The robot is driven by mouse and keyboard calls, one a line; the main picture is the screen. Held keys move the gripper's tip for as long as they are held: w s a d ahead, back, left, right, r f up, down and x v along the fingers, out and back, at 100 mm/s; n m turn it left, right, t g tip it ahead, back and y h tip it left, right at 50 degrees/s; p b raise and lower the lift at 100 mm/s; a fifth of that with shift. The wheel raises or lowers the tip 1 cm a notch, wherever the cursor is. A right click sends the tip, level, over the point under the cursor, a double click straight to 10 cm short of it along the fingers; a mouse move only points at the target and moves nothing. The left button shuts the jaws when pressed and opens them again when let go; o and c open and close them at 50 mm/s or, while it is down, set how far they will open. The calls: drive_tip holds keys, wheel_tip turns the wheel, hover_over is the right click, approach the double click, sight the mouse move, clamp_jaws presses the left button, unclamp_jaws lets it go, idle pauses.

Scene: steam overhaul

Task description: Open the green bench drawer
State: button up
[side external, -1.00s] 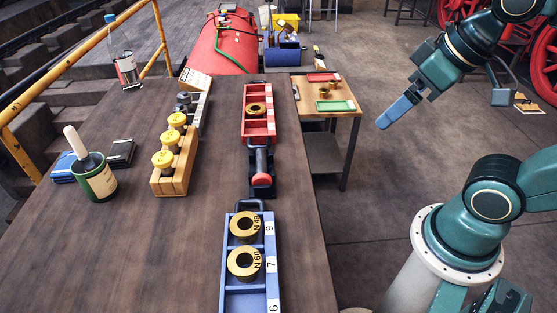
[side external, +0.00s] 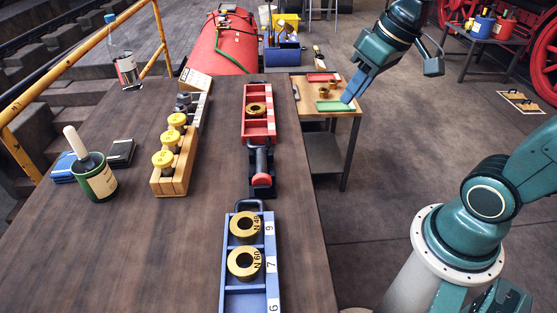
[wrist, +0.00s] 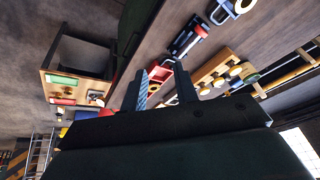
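The long dark wooden bench (side external: 150,230) fills the left and middle of the side view. No drawer front is plainly visible there; its right side face is hidden below the top. In the wrist view a dark green surface (wrist: 130,28) lies along the bench edge, upper middle; I cannot tell if it is the drawer, and no handle shows. My gripper (side external: 348,97) is in the air right of the bench, in front of the small table in the picture. In the wrist view its two fingers (wrist: 163,88) stand apart with nothing held between them.
The small wooden table (side external: 344,121) holds a green tray (side external: 330,106), a red tray (side external: 321,77) and brass parts. A red rack (side external: 246,128), a blue rack (side external: 230,255) and a dark fixture stand near the bench's right edge.

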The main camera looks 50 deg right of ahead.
drive_tip(key=w+d+f+m+y, duration=0.1)
drive_tip(key=w+d+f+y, duration=0.2)
drive_tip(key=w+d+f, duration=0.35)
drive_tip(key=w+d+f+m+y, duration=0.1)
drive_tip(key=w+d+f+y, duration=0.25)
drive_tip(key=w+f, duration=0.55)
drive_tip(key=s+d+f+m+t+y, duration=0.1)
drive_tip(key=s+d+f+m+t, duration=0.1)
drive_tip(key=d+f, duration=0.4)
drive_tip(key=s+d+f+m+t+y, duration=0.1)
drive_tip(key=d+f+m+t, duration=0.3)
drive_tip(key=f, duration=1)
drive_tip(key=shift+s+d+f+m+t+y, duration=0.25)
drive_tip(key=shift+s+d+m+t+y, duration=0.2)
drive_tip(key=shift+d+y, duration=0.3)
drive_tip(key=shift+w, duration=0.15)
drive_tip(key=x, duration=1.3)
drive_tip(key=shift+w+a+f, duration=0.15)
clamp_jaws()
